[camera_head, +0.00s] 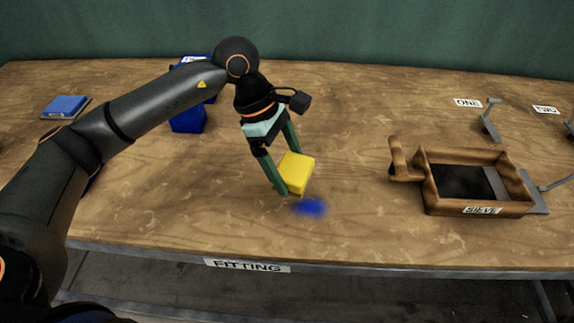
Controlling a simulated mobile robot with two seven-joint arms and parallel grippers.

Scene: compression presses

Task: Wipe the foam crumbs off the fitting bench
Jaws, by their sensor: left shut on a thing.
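The fitting bench (340,120) has a brown wooden top and a FITTING label (247,266) on its front edge. My left gripper (290,188) is shut on a yellow block (298,172), which looks like a sponge. It holds the block low over the bench; I cannot tell whether the block touches the top. A blurry blue patch (310,208), which may be the foam crumbs, lies on the bench just in front of the block. My right gripper is not in view.
A wooden box labelled SIEVE (478,210) stands at the right. Metal brackets stand behind it near labels ONE (467,102) and TWO (545,109). A blue container (188,118) is partly behind my arm. A blue pad (66,106) lies far left. The back middle is clear.

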